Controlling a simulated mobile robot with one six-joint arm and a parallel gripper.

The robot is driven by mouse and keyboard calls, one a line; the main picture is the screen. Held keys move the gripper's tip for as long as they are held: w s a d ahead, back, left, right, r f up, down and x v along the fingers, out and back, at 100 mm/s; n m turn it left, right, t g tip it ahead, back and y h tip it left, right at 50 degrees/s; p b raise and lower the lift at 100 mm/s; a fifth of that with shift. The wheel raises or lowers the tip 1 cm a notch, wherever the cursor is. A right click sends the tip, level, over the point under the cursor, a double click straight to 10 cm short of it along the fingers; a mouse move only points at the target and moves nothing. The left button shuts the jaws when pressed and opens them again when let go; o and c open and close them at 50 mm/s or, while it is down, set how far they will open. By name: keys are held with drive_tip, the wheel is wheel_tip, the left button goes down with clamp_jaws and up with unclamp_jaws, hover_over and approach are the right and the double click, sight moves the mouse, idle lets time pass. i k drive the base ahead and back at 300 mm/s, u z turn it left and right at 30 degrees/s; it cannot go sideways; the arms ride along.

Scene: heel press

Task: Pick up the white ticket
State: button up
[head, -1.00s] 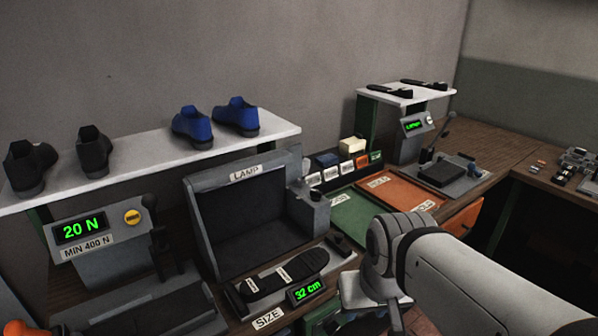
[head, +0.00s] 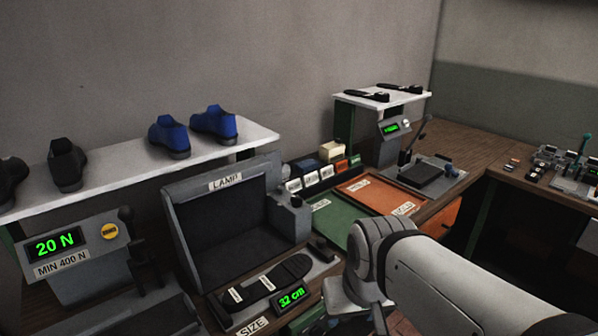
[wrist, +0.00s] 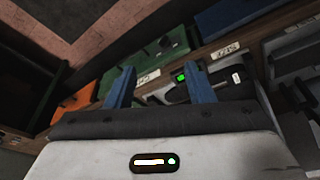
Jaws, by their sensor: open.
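I cannot single out the white ticket for certain. Several small holders with pale front cards (head: 310,179) stand in a row at the back of the bench, left of the green and orange trays; their lettering is too small to read. My gripper (wrist: 160,82) shows in the wrist view with two blue fingers apart and nothing between them. In the head view my arm reaches in from the lower right, and its gripper end is hidden or out of frame. The wrist view shows bench fronts and labels, with no ticket I can make out.
A green tray (head: 342,220) and an orange tray (head: 378,192) lie beyond my arm. The LAMP box (head: 220,235), the sole on the size gauge (head: 262,284) and the 20 N press (head: 75,250) stand left. A shoe shelf (head: 130,172) runs along the wall.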

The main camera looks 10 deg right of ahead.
sight(324, 173)
drive_tip(key=z, duration=0.6)
drive_tip(key=k, duration=0.85)
drive_tip(key=z, duration=0.75)
drive_tip(key=k, duration=0.45)
drive_tip(key=z, duration=0.65)
drive_tip(key=i, duration=1.4)
drive_tip(key=u, duration=0.45)
drive_tip(key=i, duration=1.5)
drive_tip(key=u, duration=1.5)
drive_tip(key=i, duration=1)
drive_tip(key=u, duration=0.6)
drive_tip(key=k, duration=0.75)
